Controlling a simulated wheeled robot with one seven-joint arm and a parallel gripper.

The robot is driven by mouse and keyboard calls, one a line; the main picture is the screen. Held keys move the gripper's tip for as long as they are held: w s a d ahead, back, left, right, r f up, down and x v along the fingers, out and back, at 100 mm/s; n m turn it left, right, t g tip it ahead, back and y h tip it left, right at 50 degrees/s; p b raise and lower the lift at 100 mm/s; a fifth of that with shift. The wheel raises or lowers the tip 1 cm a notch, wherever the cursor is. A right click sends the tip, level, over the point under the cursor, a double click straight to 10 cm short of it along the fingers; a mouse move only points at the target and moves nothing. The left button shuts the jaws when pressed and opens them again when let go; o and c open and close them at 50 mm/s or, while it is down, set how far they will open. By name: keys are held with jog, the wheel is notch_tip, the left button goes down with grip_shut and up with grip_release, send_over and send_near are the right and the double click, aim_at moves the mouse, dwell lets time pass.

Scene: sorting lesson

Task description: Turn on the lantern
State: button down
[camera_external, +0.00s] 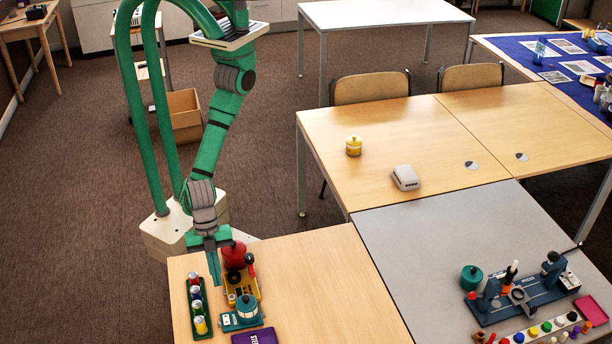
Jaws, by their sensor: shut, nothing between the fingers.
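My gripper (216,281) is shut and empty. It points down over the near wooden table, between a green tray and a red round-topped item on a yellow base (235,258). No thing is plainly marked as the lantern. A teal drum-shaped item with a pale band (247,306) sits on a teal base, right of and nearer than my gripper, apart from it. A small yellow round canister (353,146) stands upright on the far wooden table. I cannot tell which is the lantern, or whether any switch is on.
The green tray (192,291) holds several small coloured cans, left of my gripper. A purple box (256,338) lies at the front edge. The right part of the near table is clear. A grey table (410,250) holds a blue stand (520,305) and a teal pot (471,277).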

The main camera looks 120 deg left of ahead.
send_near(226, 319)
jog(key=x, duration=0.4)
jog(key=w+d+x, duration=0.1)
jog(key=x, duration=0.1)
jog(key=shift+d, duration=0.1)
dwell(0.4)
jog(key=shift+w+f, duration=0.1)
jog(key=shift+w, duration=0.05)
jog(key=shift+f, duration=0.15)
dwell(0.4)
jog(key=shift+s+a, duration=0.55)
jog(key=shift+s, duration=0.05)
